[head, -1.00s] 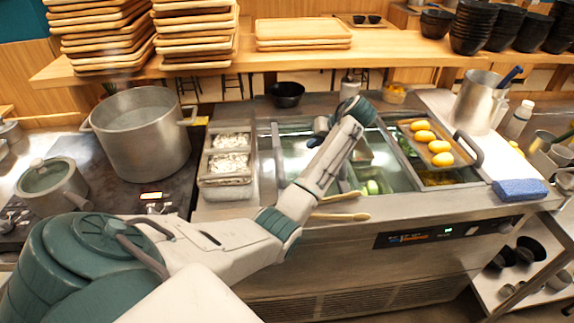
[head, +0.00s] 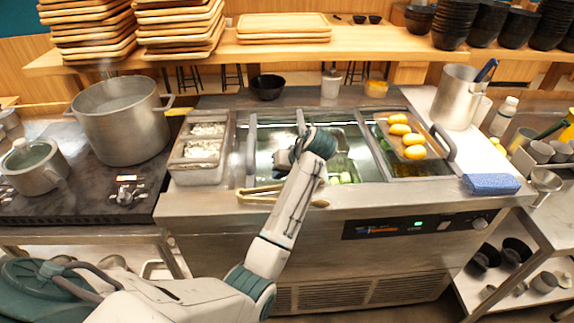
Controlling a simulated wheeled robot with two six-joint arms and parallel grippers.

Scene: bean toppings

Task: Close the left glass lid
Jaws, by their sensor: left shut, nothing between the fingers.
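The left glass lid (head: 268,137) shows as a pale, see-through pane with a metal frame over the left part of the topping counter. I cannot tell whether it lies fully flat. My left gripper (head: 284,160) is over the counter at the pane's right side, dark and partly hidden by my wrist. It is shut and empty; I cannot tell whether it touches the lid. Green toppings (head: 343,172) show in an uncovered bin to the right of my wrist. My right gripper is out of view.
A tray of yellow pieces (head: 414,152) sits on the counter's right part. Wooden tongs (head: 258,195) lie at the front edge. Topping containers (head: 199,165) and a large pot (head: 121,125) stand left. A blue sponge (head: 491,184) lies right.

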